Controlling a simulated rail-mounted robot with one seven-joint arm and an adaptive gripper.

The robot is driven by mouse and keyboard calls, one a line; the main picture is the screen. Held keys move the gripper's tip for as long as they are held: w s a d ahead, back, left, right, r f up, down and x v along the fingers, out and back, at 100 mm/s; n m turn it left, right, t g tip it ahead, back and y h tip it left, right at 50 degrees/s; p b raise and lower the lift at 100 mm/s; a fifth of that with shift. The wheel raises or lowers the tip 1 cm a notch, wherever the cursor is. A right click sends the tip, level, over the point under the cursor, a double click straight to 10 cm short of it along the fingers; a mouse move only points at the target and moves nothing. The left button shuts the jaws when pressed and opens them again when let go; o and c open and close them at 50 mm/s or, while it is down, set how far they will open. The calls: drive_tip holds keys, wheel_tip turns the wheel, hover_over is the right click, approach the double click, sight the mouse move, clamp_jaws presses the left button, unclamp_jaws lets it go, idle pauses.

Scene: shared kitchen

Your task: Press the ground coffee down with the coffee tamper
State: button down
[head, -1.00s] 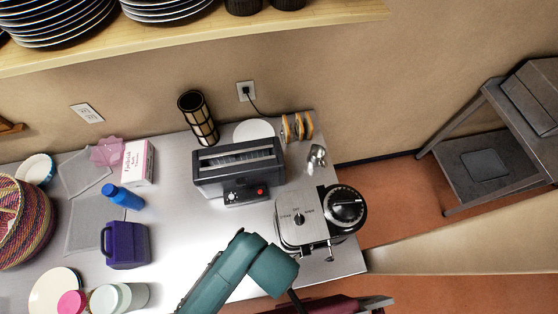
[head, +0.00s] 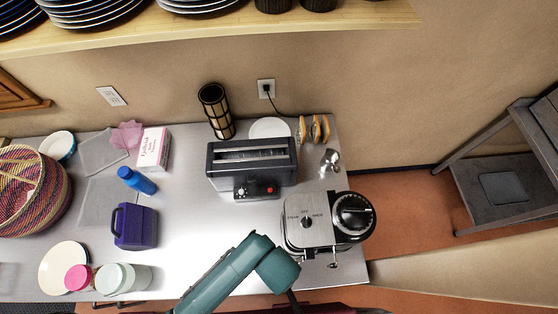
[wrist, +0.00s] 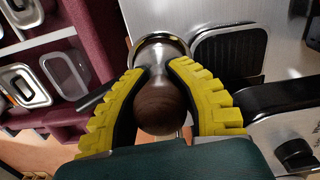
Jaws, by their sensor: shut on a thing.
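In the wrist view, the yellow-padded fingers of my gripper (wrist: 160,95) are shut on the coffee tamper (wrist: 158,108). The tamper has a dark wooden knob and a silver metal neck that leads to a round metal rim at the counter edge. I cannot tell whether that rim is the tamper's own base or a filter basket around it. A dark handle-like bar (wrist: 97,98) sticks out left of the tamper, partly behind a finger. No ground coffee is visible. In the head view my teal arm hides the gripper and tamper.
The coffee machine (head: 308,232) stands at the counter's right end; its black drip grille (wrist: 230,52) is close right of the tamper. A toaster (head: 252,165), a purple container (head: 135,226) and a blue bottle (head: 137,181) stand on the counter (head: 190,230). Maroon shelving (wrist: 92,40) is at left in the wrist view.

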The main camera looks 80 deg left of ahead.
drive_tip(key=shift+f, duration=0.65)
idle(0.8)
idle(0.4)
drive_tip(key=shift+r, duration=3.55)
